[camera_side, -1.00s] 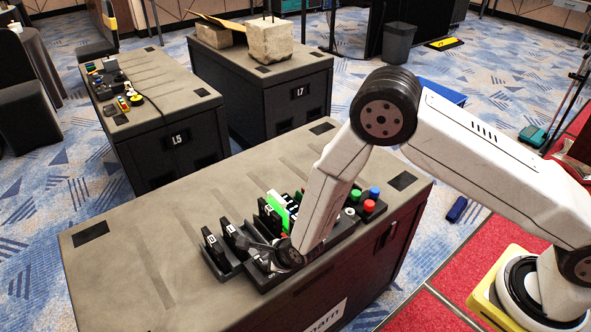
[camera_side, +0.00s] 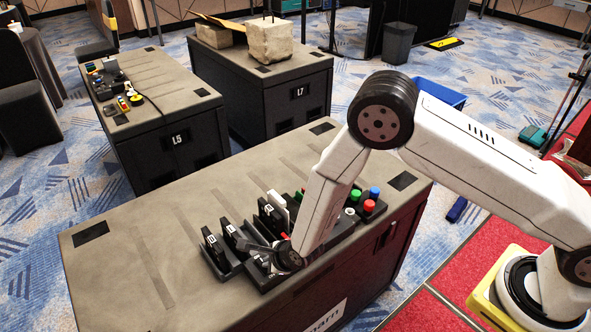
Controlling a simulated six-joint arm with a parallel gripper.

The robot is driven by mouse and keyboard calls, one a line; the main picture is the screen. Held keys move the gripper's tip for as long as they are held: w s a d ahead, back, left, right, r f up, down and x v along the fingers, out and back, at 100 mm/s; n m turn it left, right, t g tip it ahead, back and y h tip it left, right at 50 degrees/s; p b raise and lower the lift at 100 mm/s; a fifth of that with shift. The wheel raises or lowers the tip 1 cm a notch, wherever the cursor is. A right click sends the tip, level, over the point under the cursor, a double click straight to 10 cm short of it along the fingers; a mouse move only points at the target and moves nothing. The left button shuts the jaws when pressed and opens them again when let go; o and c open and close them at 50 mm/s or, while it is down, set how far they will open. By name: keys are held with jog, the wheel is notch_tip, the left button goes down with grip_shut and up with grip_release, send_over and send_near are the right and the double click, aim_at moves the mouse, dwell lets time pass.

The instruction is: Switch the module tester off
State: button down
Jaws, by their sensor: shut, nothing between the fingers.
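My gripper (camera_side: 255,248) is low over the front of the black equipment on the near case, pointing left, shut and empty. It is close to black upright modules (camera_side: 213,248) that stand in a dark rack (camera_side: 222,268). A pale upright panel (camera_side: 279,199), which I take to be part of the module tester, stands just behind them and shows no green. A small red spot (camera_side: 284,236) shows beside my arm. My forearm hides much of the equipment, and I cannot see whether the gripper touches a switch.
Red, green and blue knobs (camera_side: 369,206) stand to the right of my arm on the near case (camera_side: 140,255). The case top is clear on the left. Cases L5 (camera_side: 178,140) and L7 (camera_side: 297,93) stand behind, with small parts and a stone block (camera_side: 269,42).

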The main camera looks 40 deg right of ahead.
jog(key=shift+r, duration=0.15)
jog(key=shift+w+r, duration=0.1)
jog(key=shift+r, duration=0.55)
jog(key=shift+w+r, duration=0.2)
jog(key=shift+r, duration=1.05)
jog(key=shift+w+r, duration=0.2)
jog(key=shift+r, duration=1)
jog(key=shift+d+r, duration=0.1)
